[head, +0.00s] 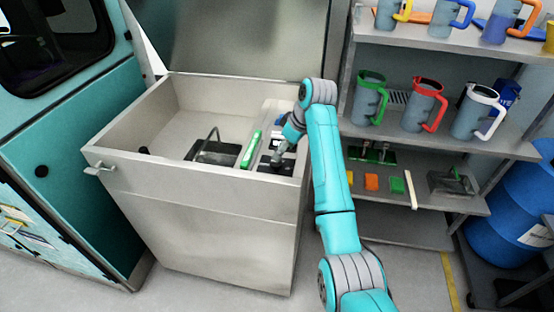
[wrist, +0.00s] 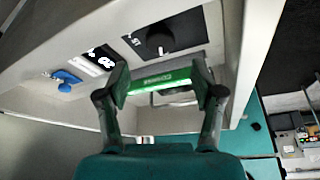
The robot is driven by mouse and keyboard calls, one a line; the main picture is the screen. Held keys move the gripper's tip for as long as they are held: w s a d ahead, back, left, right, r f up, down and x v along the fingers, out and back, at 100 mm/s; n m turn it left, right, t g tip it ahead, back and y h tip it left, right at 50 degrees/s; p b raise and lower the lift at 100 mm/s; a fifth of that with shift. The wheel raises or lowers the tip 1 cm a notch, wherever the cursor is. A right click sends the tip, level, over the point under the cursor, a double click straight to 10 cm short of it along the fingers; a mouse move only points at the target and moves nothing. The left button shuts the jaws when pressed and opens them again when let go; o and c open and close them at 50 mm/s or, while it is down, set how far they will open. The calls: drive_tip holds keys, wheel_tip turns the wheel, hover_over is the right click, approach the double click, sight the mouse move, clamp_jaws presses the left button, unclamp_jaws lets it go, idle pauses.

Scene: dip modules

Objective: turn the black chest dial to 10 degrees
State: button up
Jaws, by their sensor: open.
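The black dial (wrist: 158,38) sits on a black panel near the top of the wrist view. A short white mark is on its lower edge, and white digits that look like 15 are beside it. A small black display (wrist: 99,60) with white digits lies to its left. My gripper (wrist: 160,77) is open, its fingertips below the dial in the picture and apart from it. In the head view my gripper (head: 278,158) is over the black panel at the right end of the open grey chest (head: 200,188); the arm and gripper hide the dial there.
A green bar (head: 251,149) lies left of my gripper; it shows between the fingertips in the wrist view (wrist: 160,79), depth unclear. A black tray with a bent handle (head: 212,152) is further left. A blue fitting (wrist: 67,78) is near the display. Shelves with mugs stand right.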

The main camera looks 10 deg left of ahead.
sight(276, 166)
drive_tip(key=x, duration=0.7)
drive_tip(key=shift+c, duration=0.3)
drive_tip(key=c, duration=1)
